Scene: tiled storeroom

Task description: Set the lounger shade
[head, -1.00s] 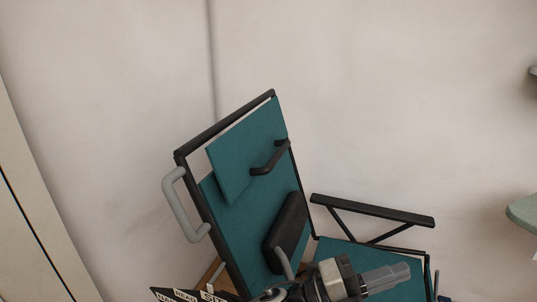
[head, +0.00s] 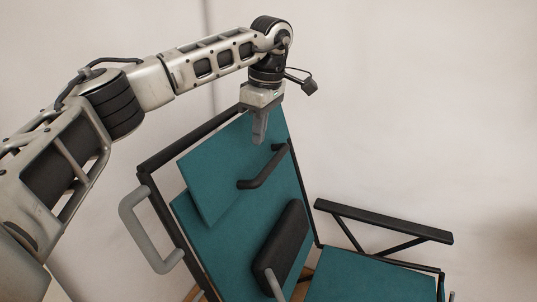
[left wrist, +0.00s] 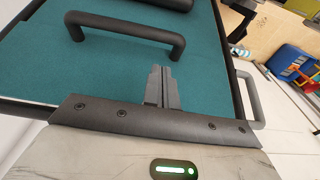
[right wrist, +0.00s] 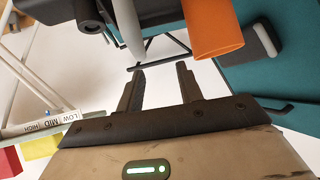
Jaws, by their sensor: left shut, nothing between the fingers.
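The lounger has a teal back and seat in a black frame (head: 190,140). A teal shade panel (head: 215,180) lies tilted across the upper back, with a black bar handle (head: 264,168) at its right side. My left gripper (head: 260,138) points down over the panel's upper part, above the handle. In the left wrist view my left fingers (left wrist: 162,72) are together and empty over the teal panel (left wrist: 60,75), apart from the bar handle (left wrist: 128,32). My right gripper (right wrist: 160,68) is open, with nothing between its fingers; it is outside the head view.
A grey side handle (head: 137,235), a black cushion (head: 283,245) and a black armrest (head: 385,220) belong to the lounger. In the right wrist view an orange cylinder (right wrist: 210,30) is close ahead, and a white LOW, MID, HIGH scale (right wrist: 45,124) stands at left. The wall is behind.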

